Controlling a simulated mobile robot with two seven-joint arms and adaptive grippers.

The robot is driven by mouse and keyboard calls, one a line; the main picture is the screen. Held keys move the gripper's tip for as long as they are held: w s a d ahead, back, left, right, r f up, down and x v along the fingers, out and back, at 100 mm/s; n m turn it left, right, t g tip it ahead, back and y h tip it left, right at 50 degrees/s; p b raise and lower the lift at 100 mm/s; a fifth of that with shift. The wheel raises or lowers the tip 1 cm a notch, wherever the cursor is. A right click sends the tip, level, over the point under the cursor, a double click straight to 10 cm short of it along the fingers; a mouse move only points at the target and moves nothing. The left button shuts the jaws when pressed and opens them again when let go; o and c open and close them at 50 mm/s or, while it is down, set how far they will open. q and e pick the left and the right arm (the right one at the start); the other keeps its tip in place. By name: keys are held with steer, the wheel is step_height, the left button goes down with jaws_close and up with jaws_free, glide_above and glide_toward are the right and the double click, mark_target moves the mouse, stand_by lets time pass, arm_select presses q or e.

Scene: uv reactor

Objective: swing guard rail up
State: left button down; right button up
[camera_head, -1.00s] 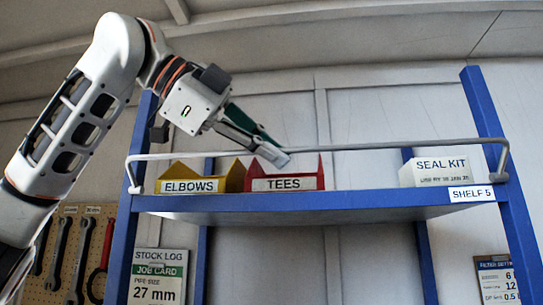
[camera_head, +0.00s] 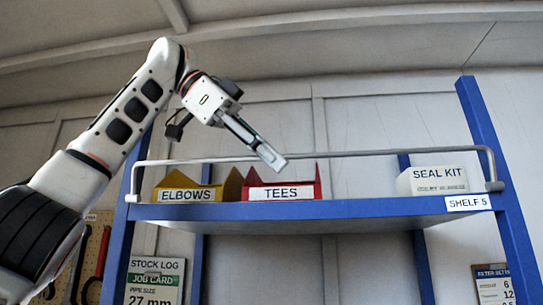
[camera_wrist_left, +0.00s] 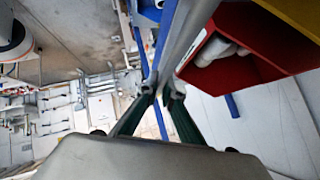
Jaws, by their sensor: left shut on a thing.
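The guard rail (camera_head: 400,152) is a pale bent bar along the front of the blue shelf, with its ends at the shelf's two front corners. Its long bar runs across the front of the bins, above the shelf edge. My left gripper (camera_head: 273,160) reaches in from the upper left, fingers pointing down and right, at the bar above the TEES bin. In the left wrist view, the fingertips (camera_wrist_left: 165,92) are shut on the rail (camera_wrist_left: 187,35). The exact contact is partly hidden. My right gripper is in neither view.
On the shelf (camera_head: 330,210) stand a yellow ELBOWS bin (camera_head: 190,194), a red TEES bin (camera_head: 282,192) close behind the gripper, and a white SEAL KIT box (camera_head: 437,180). Blue posts (camera_head: 488,130) flank the shelf. The space above it is clear.

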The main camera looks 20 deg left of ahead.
arm_select(q)
steer(key=shift+w+a+n+g, duration=0.15)
steer(key=shift+w+n+g, duration=0.15)
steer(key=shift+w+g, duration=0.2)
stand_by(0.4)
steer(key=c, duration=2.2)
jaws_free()
steer(key=shift+s, duration=0.1)
steer(key=shift+s+t, duration=0.2)
steer(key=shift+t, duration=0.1)
